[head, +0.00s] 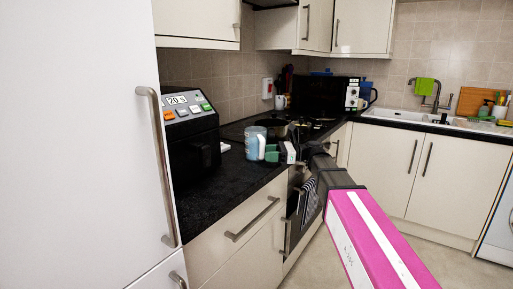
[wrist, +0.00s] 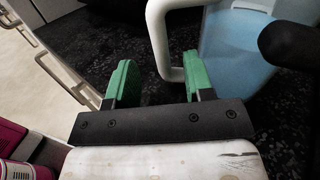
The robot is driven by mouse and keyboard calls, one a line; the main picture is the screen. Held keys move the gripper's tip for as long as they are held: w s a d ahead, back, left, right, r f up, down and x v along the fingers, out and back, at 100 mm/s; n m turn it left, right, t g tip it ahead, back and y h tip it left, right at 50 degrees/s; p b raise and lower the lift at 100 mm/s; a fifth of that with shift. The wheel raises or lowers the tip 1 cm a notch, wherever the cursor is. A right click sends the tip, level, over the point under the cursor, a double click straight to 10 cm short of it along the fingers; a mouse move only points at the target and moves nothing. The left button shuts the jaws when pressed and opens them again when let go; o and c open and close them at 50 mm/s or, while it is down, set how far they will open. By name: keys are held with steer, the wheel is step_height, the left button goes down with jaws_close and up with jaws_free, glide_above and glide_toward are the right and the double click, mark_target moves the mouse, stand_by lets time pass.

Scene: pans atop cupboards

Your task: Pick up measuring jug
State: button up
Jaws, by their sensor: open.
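The measuring jug (head: 254,143) is pale blue with a light handle and stands upright on the black worktop, right of the air fryer. In the wrist view its blue body (wrist: 235,45) is at the upper right and its white handle (wrist: 157,35) reaches down toward my fingers. My gripper (head: 270,152) is open beside the handle side of the jug. In the wrist view the green fingers of my gripper (wrist: 157,72) are spread, with the lower handle near the right finger. I cannot tell whether they touch. The jug's rim is cut off in the wrist view.
A dark air fryer (head: 192,135) stands left of the jug on the worktop (head: 225,180). A pan (head: 272,128) sits behind the jug on the hob. A tall white cabinet (head: 80,140) fills the left, and drawers with bar handles run below the worktop.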

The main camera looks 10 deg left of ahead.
steer(key=shift+x, duration=2.35)
steer(key=shift+w+r, duration=0.1)
steer(key=shift+w, duration=0.05)
jaws_close()
steer(key=shift+r, duration=0.1)
